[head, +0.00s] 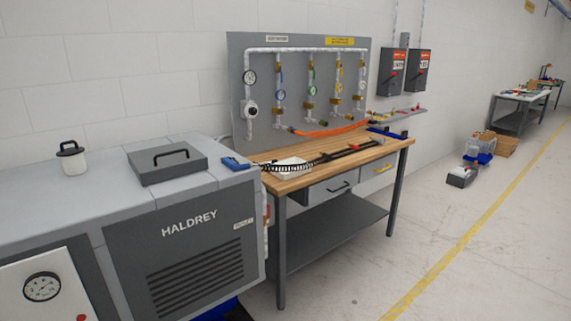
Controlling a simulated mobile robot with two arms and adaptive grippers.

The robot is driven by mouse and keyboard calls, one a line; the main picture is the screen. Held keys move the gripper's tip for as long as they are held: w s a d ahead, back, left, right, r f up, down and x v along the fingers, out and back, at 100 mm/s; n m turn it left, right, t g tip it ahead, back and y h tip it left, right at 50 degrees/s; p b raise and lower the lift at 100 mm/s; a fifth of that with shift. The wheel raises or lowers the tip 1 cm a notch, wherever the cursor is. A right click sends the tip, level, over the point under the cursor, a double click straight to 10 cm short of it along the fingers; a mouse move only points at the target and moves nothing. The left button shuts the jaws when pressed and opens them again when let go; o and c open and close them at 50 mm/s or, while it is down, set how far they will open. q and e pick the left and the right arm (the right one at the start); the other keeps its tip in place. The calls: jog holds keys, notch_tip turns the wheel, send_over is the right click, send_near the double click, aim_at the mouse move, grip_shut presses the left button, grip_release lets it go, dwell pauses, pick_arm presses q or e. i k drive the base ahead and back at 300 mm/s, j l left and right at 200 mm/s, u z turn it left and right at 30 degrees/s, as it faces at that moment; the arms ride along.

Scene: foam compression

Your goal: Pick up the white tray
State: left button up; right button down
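A small white, flat object that looks like the white tray (293,164) lies near the left end of the wooden workbench top (300,178). A black ribbed strip (290,169) runs along or over its front edge, so part of it is hidden. What is in the tray is too small to tell. Neither of my grippers shows in the head view.
A grey HALDREY machine (185,235) stands at the left, close to the bench. A gauge panel (300,90) rises behind the bench. A long black and red tool (350,150) lies on the bench top.

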aim_at(284, 176)
jog(key=i+l+u, duration=0.4)
jog(key=i+l, duration=1.25)
jog(key=l, duration=0.1)
